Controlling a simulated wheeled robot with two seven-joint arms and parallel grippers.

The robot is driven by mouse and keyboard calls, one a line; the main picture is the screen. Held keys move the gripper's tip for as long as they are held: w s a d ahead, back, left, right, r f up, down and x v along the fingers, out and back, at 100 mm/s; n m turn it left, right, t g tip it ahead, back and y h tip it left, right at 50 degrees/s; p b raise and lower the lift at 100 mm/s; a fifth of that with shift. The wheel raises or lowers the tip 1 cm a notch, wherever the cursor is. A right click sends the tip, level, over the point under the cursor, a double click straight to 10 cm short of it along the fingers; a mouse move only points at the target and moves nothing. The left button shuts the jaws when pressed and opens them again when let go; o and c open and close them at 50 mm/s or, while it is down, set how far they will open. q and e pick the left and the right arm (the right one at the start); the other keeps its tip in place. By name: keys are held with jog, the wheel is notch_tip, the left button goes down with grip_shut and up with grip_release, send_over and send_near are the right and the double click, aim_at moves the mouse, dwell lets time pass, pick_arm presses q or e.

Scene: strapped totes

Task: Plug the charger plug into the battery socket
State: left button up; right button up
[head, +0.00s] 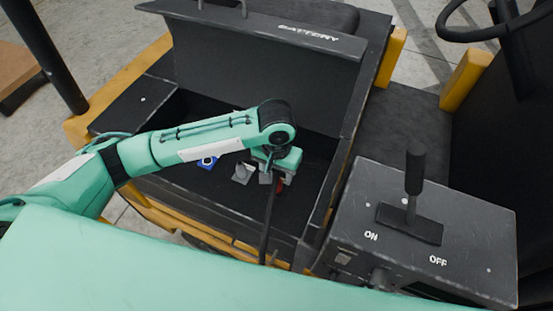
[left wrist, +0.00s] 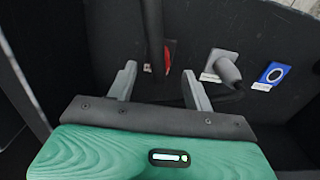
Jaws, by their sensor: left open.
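My left gripper (head: 277,178) hangs over the open battery compartment with its jaws apart. In the left wrist view the two fingers (left wrist: 158,76) have nothing clearly held between them. A grey plug-like connector (left wrist: 222,66) with a dark cable is right of the fingers, apart from them; it also shows in the head view (head: 242,173). A blue plate with a pale ring (left wrist: 273,74) lies further right, and left of the connector in the head view (head: 207,162). A red part (left wrist: 167,58) is just beyond the fingers. I cannot tell which is the battery socket. My right gripper is out of view.
The raised lid marked BATTERY (head: 250,50) stands behind the compartment. A dark rod or cable (head: 267,225) rises by the gripper. A console with a black lever (head: 414,175), marked ON and OFF, is at the right. The compartment's near wall (head: 230,218) bounds it.

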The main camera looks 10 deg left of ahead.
pick_arm(q)
notch_tip(320, 180, up, 6)
jog(key=shift+r+b, duration=0.25)
jog(key=shift+b, duration=0.45)
jog(key=shift+r, duration=0.75)
jog(key=shift+f, duration=0.1)
